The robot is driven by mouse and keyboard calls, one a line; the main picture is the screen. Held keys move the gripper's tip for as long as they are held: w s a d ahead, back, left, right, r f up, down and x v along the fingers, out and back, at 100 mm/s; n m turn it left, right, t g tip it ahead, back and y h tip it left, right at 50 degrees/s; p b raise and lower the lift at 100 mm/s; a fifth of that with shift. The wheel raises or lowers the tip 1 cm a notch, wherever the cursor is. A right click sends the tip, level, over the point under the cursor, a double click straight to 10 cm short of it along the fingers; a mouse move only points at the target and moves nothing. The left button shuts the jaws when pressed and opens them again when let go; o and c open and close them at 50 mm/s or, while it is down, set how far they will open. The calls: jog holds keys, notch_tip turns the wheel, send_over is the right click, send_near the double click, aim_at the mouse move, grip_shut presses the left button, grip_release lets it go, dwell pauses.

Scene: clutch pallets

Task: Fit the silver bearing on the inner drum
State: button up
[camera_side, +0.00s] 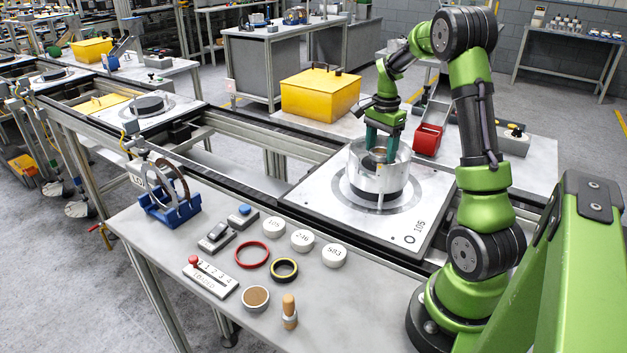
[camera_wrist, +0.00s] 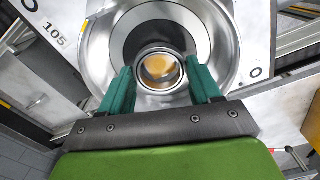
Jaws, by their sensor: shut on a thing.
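The silver bearing (camera_wrist: 160,70) is a small bright ring with an amber-brown area inside it, seen between my fingertips in the wrist view. My gripper (camera_wrist: 160,84) has teal fingers shut on its two sides. Behind the bearing is a dark round face (camera_wrist: 153,28) within the wide silver drum (camera_wrist: 222,45); I cannot tell whether the bearing touches anything there. In the side view the silver drum (camera_side: 362,182) stands on a white pallet marked 105 (camera_side: 320,196). My gripper (camera_side: 381,146) points down into its open top, which hides the bearing's lower part.
A yellow box (camera_side: 318,95) and a red bin (camera_side: 427,139) stand behind the pallet. The front bench holds a blue stand with rings (camera_side: 170,208), a red ring (camera_side: 251,255), a black-and-yellow ring (camera_side: 284,270), white numbered discs (camera_side: 302,240) and a brown-filled cup (camera_side: 256,298).

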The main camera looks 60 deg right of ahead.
jog(key=shift+f, duration=0.15)
jog(key=shift+f, duration=0.5)
jog(key=o, duration=1.1)
jog(key=shift+r, duration=0.1)
